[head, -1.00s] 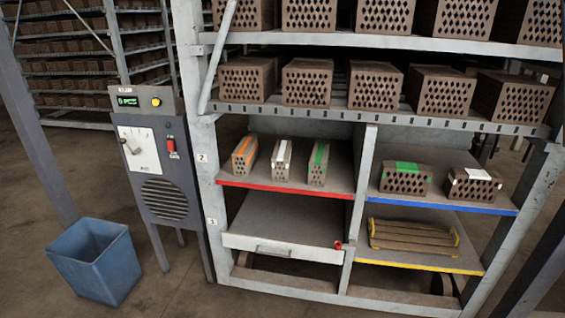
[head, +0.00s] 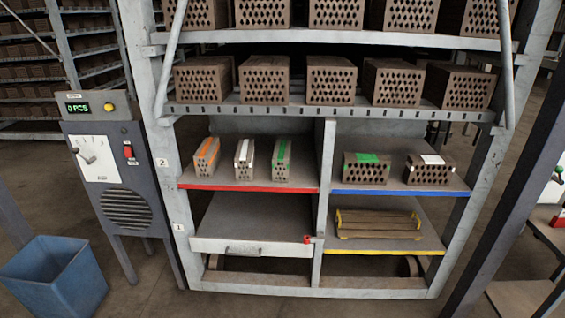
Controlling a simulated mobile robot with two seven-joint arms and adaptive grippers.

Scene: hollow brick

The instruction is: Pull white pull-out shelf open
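The white pull-out shelf (head: 255,232) sits in the lower left bay of the rack, below the red-edged shelf (head: 250,187). Its white front has a grey handle (head: 243,250) in the middle, and its grey top is bare. The front looks about level with the rack's front posts. A small red part (head: 308,239) sits at the right end of the front. Neither of my grippers shows in the head view.
Bricks with coloured stripes stand on the red-edged and blue-edged (head: 400,191) shelves. A wooden pallet (head: 380,224) lies on the yellow-edged shelf. A control box (head: 118,170) and blue bin (head: 56,278) stand left. A cart (head: 540,240) is at right.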

